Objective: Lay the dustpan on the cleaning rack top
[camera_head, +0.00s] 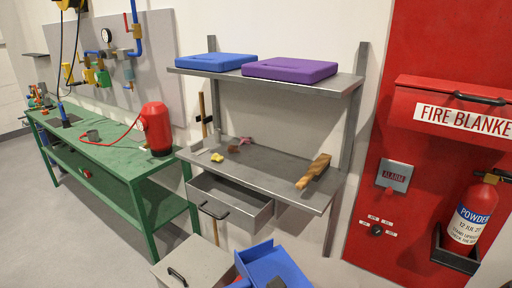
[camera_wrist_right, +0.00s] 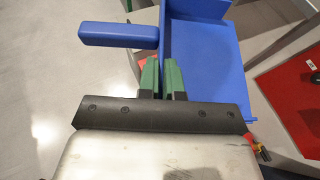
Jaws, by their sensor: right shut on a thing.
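The blue dustpan (camera_head: 262,262) shows at the bottom of the head view, in front of and below the metal rack. In the right wrist view the dustpan (camera_wrist_right: 205,50) has its pan to the right and its handle to the left. My right gripper (camera_wrist_right: 163,80) is shut on the dustpan where handle and pan meet; the exact contact is partly hidden. The rack has an upper shelf (camera_head: 218,74) and a middle shelf (camera_head: 262,168). My left gripper is in neither view.
A blue box (camera_head: 215,61) and a purple box (camera_head: 290,69) fill much of the upper shelf. The middle shelf holds a wooden brush (camera_head: 314,171), a yellow item (camera_head: 217,157) and a pink item (camera_head: 245,141), with bare room between. An open drawer (camera_head: 232,205) juts out below.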

